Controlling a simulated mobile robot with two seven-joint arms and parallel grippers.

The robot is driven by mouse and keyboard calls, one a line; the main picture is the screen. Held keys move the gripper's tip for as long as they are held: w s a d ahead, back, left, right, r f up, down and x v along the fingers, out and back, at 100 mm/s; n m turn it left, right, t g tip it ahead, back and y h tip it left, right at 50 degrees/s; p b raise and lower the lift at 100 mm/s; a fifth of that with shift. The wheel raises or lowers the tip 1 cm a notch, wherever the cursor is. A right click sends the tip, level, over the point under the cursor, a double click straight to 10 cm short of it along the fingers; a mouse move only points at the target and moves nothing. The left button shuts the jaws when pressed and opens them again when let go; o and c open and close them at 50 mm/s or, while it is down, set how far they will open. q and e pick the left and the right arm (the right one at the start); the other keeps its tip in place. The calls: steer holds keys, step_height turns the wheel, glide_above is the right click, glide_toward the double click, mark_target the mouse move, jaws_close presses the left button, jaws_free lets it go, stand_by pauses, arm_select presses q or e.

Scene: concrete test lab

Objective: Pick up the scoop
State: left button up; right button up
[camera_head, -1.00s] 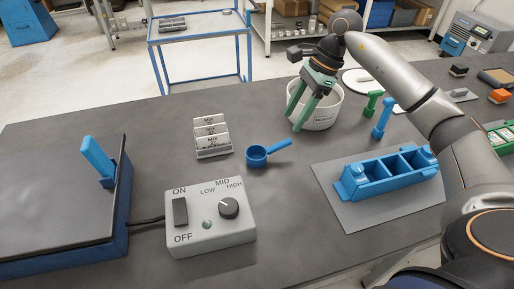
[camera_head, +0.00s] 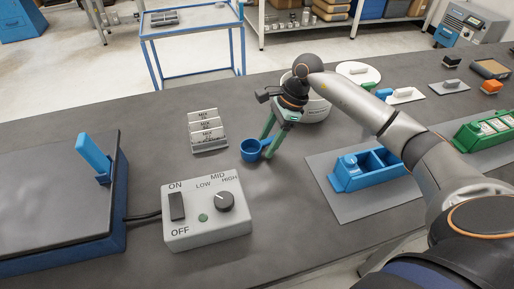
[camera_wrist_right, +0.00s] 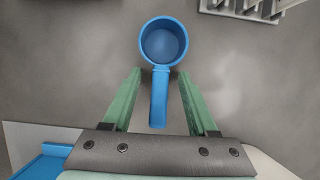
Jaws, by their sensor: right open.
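The blue scoop (camera_head: 252,149) rests on the dark table, its round cup to the left and its handle toward my right gripper. My right gripper (camera_head: 269,147) has green fingers and is at the scoop's handle, partly hiding it. In the right wrist view the scoop (camera_wrist_right: 164,42) shows its cup beyond the fingertips and its handle between the fingers. The right gripper (camera_wrist_right: 158,75) is open, with a gap on each side of the handle. My left gripper is not in view.
A grey control box (camera_head: 206,212) stands in front of the scoop. A rack of MIX packets (camera_head: 207,131) is behind left. A blue divided bin (camera_head: 345,178) sits on a grey mat (camera_head: 374,207) at right.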

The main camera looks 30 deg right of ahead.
jaws_close()
stand_by(0.3)
stand_by(1.1)
